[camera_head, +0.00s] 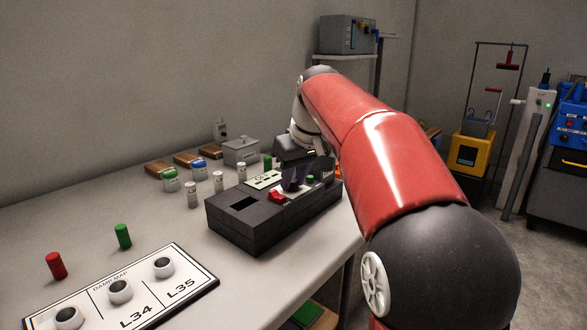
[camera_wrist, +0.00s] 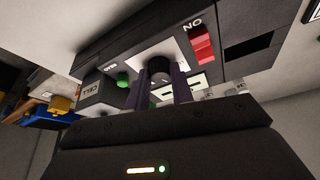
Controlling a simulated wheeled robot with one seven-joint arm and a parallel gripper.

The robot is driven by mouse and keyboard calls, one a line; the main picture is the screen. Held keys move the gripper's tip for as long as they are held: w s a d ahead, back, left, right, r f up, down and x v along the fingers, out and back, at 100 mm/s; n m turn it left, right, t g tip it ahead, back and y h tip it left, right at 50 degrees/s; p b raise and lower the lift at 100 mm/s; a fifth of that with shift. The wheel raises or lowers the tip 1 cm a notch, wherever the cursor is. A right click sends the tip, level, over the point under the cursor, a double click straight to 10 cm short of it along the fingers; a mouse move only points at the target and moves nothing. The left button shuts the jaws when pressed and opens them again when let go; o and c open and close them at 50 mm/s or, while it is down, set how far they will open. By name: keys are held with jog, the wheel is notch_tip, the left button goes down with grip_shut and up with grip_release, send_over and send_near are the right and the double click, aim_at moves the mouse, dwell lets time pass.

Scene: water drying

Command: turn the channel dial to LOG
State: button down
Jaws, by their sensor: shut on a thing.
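The channel dial, a round black knob (camera_wrist: 159,68), sits on a white plate (camera_wrist: 172,45) on the dark instrument box (camera_head: 238,228). My gripper (camera_wrist: 160,85) is shut on the dial, one dark purple finger on each side of it. I cannot read a LOG mark or tell where the dial points.
A red switch (camera_wrist: 202,43) marked ON and a green button (camera_wrist: 123,79) flank the dial. Several small bottles (camera_head: 192,195) stand behind the box. A damp map board (camera_head: 195,292) lies in front, with a red cylinder (camera_head: 56,265) and green cylinder (camera_head: 123,237) beside it.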

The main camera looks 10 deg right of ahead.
aim_at(309, 192)
jog(key=n+p, duration=0.1)
jog(key=n+y+p, duration=0.1)
jog(key=n, duration=0.1)
jog(key=shift+w+d+r+n+g, duration=0.1)
jog(key=shift+d+r+n+g, duration=0.05)
jog(key=shift+n+g, duration=0.15)
jog(key=shift+w+n+g+y, duration=0.1)
jog(key=shift+n+g+y, duration=0.45)
jog(key=shift+n, duration=1.35)
jog(key=c, duration=1.2)
grip_release()
jog(key=v, duration=0.7)
jog(key=shift+d+r, duration=0.2)
jog(key=shift+r, duration=0.05)
